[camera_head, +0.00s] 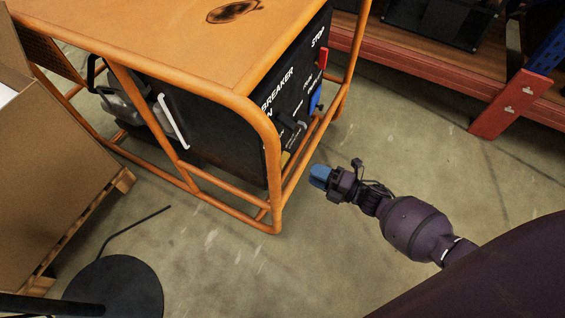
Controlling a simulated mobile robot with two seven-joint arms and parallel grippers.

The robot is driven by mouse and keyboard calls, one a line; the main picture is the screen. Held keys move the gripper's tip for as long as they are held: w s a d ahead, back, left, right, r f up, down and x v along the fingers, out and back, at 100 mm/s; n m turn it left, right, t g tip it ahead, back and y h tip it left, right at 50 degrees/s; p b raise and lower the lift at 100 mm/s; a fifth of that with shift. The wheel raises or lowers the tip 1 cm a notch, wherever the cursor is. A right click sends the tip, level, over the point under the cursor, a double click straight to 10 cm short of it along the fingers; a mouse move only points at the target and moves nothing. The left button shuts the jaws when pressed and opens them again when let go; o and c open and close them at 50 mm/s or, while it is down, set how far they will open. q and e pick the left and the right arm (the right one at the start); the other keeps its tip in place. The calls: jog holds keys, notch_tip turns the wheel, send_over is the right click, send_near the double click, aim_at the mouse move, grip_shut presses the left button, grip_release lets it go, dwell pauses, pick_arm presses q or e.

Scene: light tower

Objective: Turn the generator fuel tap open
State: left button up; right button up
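The generator (215,130) stands in an orange tube frame (270,150) with an orange top. Its dark control panel (295,90) faces right and is seen at a steep slant, with the words BREAKER and STOP readable, a red part (322,58) and a blue part (316,100). I cannot tell which part is the fuel tap. My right gripper (320,176) has blue fingertips and is just right of the frame's lower front corner, apart from the panel. The gap between its fingers cannot be made out. My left gripper is not in view.
Cardboard boxes (60,170) on a wooden pallet (122,182) fill the left side. A black round base with a thin rod (115,285) stands at lower left. A red and blue shelf rack (505,105) is at upper right. Concrete floor is free between generator and rack.

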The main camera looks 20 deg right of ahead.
aim_at(283, 160)
jog(key=b+x, duration=0.1)
jog(key=x, duration=0.8)
jog(key=shift+w+a+b, duration=0.2)
jog(key=shift+b, duration=0.15)
grip_shut()
